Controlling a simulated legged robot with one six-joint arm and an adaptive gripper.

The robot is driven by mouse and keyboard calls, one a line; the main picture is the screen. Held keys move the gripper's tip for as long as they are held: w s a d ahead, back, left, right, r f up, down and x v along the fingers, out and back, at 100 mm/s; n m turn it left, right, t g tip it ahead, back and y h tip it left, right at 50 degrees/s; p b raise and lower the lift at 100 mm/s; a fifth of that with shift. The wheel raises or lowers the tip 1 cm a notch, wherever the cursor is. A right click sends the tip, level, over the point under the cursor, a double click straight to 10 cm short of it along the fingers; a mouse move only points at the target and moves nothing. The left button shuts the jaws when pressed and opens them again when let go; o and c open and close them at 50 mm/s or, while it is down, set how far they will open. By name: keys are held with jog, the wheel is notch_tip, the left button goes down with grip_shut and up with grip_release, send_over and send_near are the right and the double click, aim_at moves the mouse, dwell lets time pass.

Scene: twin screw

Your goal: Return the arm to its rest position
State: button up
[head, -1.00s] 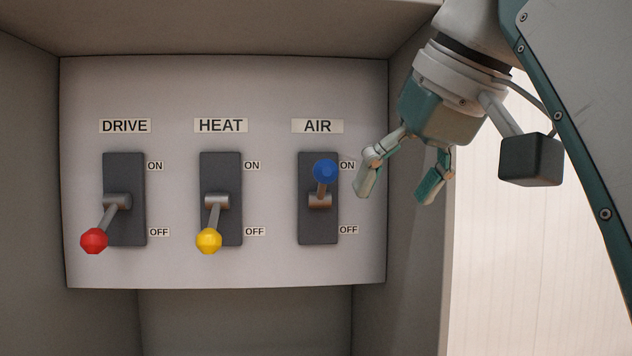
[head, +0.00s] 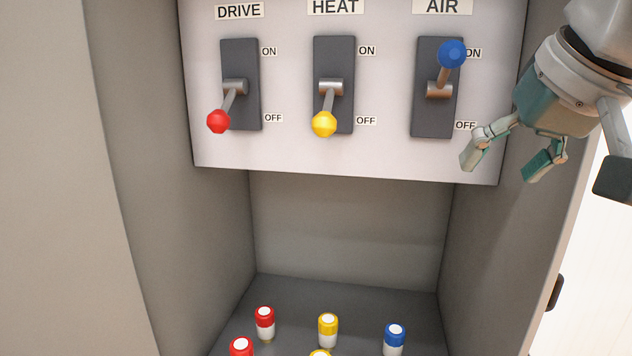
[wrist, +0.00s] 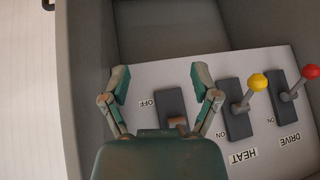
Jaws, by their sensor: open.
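My gripper (head: 503,168) is open and empty at the right of the panel in the head view, its fingers pointing down and left. It stands apart from the levers. In the wrist view my gripper (wrist: 160,84) shows two spread fingers with the AIR switch plate (wrist: 174,103) between them in the picture. The blue AIR lever (head: 452,55) is up at ON. The red DRIVE lever (head: 219,121) and the yellow HEAT lever (head: 324,123) are down at OFF. The yellow knob (wrist: 258,82) and red knob (wrist: 312,71) also show in the wrist view.
The panel (head: 300,158) sits in a grey cabinet with side walls (head: 190,200). Below, red (head: 265,322), yellow (head: 328,330) and blue (head: 394,338) capped pieces stand on the cabinet floor, with more at the lower edge. The space between panel and floor is clear.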

jog(key=s+a+f, duration=0.1)
jog(key=s+f, duration=0.1)
jog(key=f, duration=1.5)
jog(key=s+a+f+n+g+h, duration=0.1)
jog(key=s+f, duration=0.1)
jog(key=f, duration=1.5)
jog(key=shift+s+a+f, duration=0.15)
jog(key=shift+s+a, duration=0.05)
jog(key=shift+s, duration=0.15)
jog(key=shift+s, duration=0.1)
